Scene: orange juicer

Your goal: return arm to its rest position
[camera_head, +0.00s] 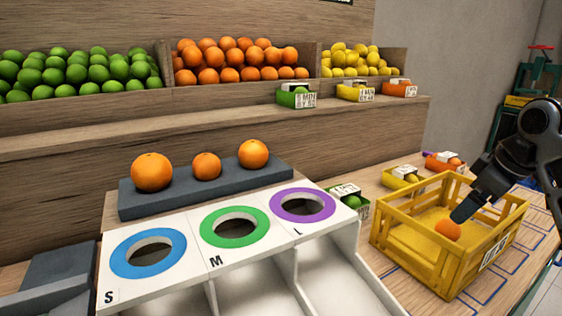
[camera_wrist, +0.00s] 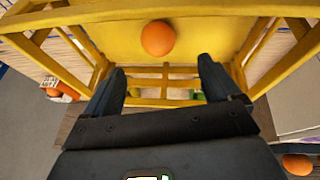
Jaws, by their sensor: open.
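My gripper (camera_head: 465,210) is at the right in the head view, reaching down into the yellow crate (camera_head: 400,259) from above. In the wrist view my gripper (camera_wrist: 162,78) shows two dark fingers spread apart with nothing held between them. One orange (camera_head: 448,229) lies on the crate's floor beside the fingers. The same orange shows in the wrist view (camera_wrist: 158,38), beyond the fingertips and apart from them. The crate's slatted wall (camera_wrist: 165,102) shows below the gap between the fingers.
Left of the crate stands a white sorting board (camera_head: 207,262) with blue, green and purple rings. Behind it, three oranges sit on a grey block (camera_head: 215,195). Small fruit cartons (camera_head: 404,178) stand behind the crate. Shelves of limes, oranges and lemons (camera_head: 352,58) line the back.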

